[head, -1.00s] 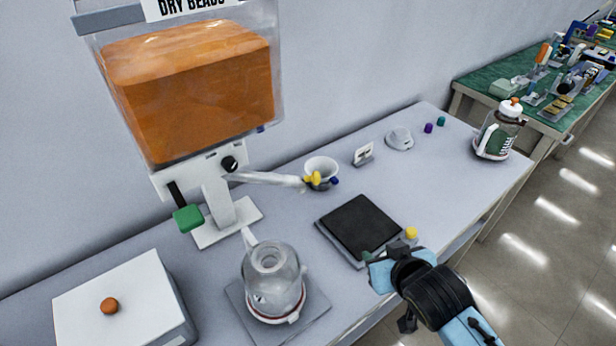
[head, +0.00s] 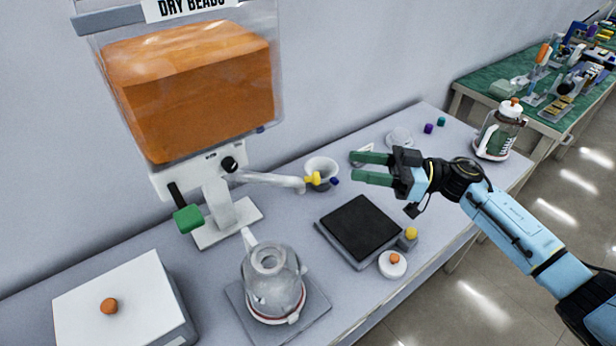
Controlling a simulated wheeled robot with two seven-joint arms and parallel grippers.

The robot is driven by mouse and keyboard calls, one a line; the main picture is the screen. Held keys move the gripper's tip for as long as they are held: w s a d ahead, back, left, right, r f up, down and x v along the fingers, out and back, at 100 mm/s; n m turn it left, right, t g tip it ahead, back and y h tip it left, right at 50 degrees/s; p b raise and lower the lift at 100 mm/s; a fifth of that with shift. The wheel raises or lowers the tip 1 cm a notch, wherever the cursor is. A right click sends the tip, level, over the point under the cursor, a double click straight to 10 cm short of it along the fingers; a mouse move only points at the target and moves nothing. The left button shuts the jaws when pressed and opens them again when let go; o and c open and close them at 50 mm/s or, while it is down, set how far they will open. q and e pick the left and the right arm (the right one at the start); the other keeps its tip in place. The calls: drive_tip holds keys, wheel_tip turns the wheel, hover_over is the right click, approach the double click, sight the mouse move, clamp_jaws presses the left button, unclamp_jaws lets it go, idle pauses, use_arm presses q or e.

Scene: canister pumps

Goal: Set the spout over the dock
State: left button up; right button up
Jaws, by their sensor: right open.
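The white spout (head: 268,179) reaches right from the dispenser's stand, and its far end is at a small white cup (head: 321,166). A yellow knob (head: 313,178) shows at that end. I cannot tell which item is the dock; a black-topped square pad (head: 362,228) and a grey plate (head: 312,309) under a clear jug (head: 272,281) both lie on the table. My right gripper (head: 355,166) is open and empty, its green fingers pointing left, just right of the cup and spout end. It hides part of a small white card stand. My left gripper is out of view.
The dispenser bin (head: 190,90) of orange beads stands at the back left, with a green-ended lever (head: 188,218). A white box (head: 125,300) is front left. A lid with an orange knob (head: 393,264) lies near the front edge. A bottle (head: 497,133) stands far right.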

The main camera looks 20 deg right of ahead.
sight(308, 179)
drive_tip(key=a+g, duration=0.1)
drive_tip(key=a, duration=0.2)
drive_tip(key=a+g, duration=0.1)
drive_tip(key=a, duration=0.3)
drive_tip(key=a+n+g+p, duration=0.1)
drive_tip(key=a, duration=0.3)
drive_tip(key=shift+w+a+f, duration=0.1)
drive_tip(key=shift+w+f, duration=0.15)
drive_tip(key=shift+f, duration=0.05)
clamp_jaws()
